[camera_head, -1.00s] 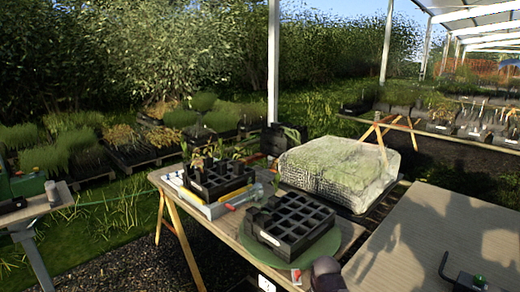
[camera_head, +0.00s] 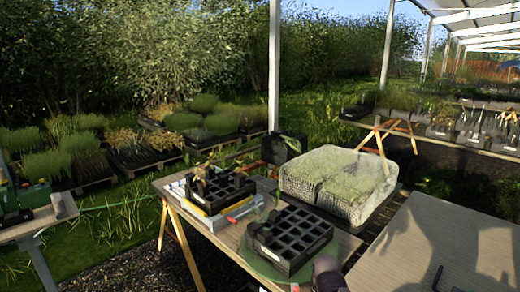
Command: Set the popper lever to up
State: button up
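The popper appears to be the pale, blue-edged base (camera_head: 208,218) on the left part of the wooden table. A black cell tray (camera_head: 222,190) with a few small plants sits over it and hides much of it. A bar with a red grip (camera_head: 240,214) sticks out at its right front side and looks like the lever. It lies low, but its exact setting is too small to tell. My gripper cannot be made out. Only a dark rounded part, probably of my arm, shows at the bottom edge.
A second black cell tray (camera_head: 291,238) stands on a round green mat (camera_head: 250,262) on the same table (camera_head: 228,238). A netted block (camera_head: 335,185) and a black crate (camera_head: 283,147) stand behind. A wide wooden bench (camera_head: 430,240), mostly bare, fills the right front.

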aim_at(233, 221)
jog(key=k, duration=1.3)
jog(key=u, duration=0.55)
jog(key=i, duration=1.9)
jog(key=z, duration=0.25)
